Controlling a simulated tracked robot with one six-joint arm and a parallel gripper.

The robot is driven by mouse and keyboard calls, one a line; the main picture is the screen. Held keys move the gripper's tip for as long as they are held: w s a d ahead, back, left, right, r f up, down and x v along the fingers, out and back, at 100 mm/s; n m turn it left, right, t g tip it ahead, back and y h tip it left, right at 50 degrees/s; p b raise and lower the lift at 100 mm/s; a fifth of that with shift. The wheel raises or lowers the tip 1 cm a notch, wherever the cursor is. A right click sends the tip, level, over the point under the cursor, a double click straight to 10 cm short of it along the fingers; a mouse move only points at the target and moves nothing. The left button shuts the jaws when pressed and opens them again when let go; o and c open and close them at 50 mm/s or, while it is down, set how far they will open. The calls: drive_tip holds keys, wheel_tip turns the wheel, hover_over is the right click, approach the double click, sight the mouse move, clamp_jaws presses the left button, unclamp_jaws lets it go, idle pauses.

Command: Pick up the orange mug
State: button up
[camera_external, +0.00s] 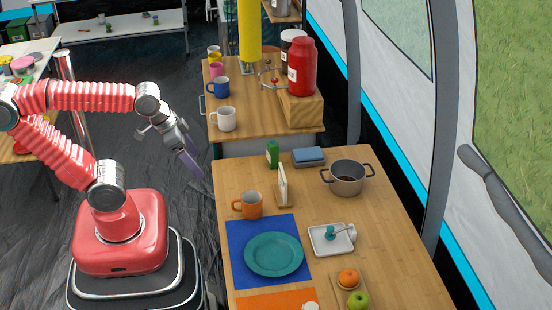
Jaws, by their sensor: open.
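The orange mug (251,205) stands upright on the wooden table (380,240), near its left edge. Its handle points left, toward the table edge. It stands just behind the blue mat (236,258) that carries a teal plate (273,254). My gripper (195,168) is open and empty, hanging over the floor left of the table. It points down and is up and to the left of the orange mug, apart from it.
Behind the mug are an upright white item in a wooden holder (283,186), a green box (272,153) and a blue stack (308,156). A pot (347,178), white tray (331,240) and fruit (348,278) lie right. A second table (256,117) holds other mugs.

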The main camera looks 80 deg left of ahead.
drive_tip(key=s+a+f+n+g+h, duration=0.1)
drive_tip(key=a+f+n+g+h, duration=0.2)
drive_tip(key=f+n, duration=0.55)
drive_tip(key=a+f+n+g+h, duration=0.1)
drive_tip(key=a+f+n+h, duration=0.3)
drive_tip(key=f, duration=0.8)
drive_tip(key=w+a+f+n+t, duration=0.1)
drive_tip(key=w+n+t, duration=0.1)
drive_tip(key=n, duration=0.3)
drive_tip(key=w+a+f+n+t+h, duration=0.1)
drive_tip(key=w+f+n+t, duration=0.1)
drive_tip(key=w+n+t, duration=0.1)
drive_tip(key=w+a+f+n+t, duration=0.2)
drive_tip(key=w+n+t, duration=0.1)
drive_tip(key=n, duration=0.3)
drive_tip(key=shift+f+n+t+h, duration=0.25)
drive_tip(key=shift+n+t+h, duration=0.15)
drive_tip(key=shift+t, duration=0.1)
drive_tip(key=shift+w+a+r+n+t+y, duration=0.25)
drive_tip(key=shift+w+a+n+y, duration=0.1)
drive_tip(key=shift+w+a, duration=0.2)
drive_tip(key=shift+w+a+r+n+t+y, duration=0.2)
drive_tip(key=shift+w+a+n+t+y, duration=0.1)
drive_tip(key=shift+w+a, duration=0.2)
drive_tip(key=shift+w+a+r, duration=0.1)
drive_tip(key=shift+w+a, duration=0.1)
drive_tip(key=shift+a, duration=0.05)
drive_tip(key=shift+r+n+t, duration=0.1)
drive_tip(key=shift+n+t, duration=0.15)
drive_tip(key=shift+n, duration=0.05)
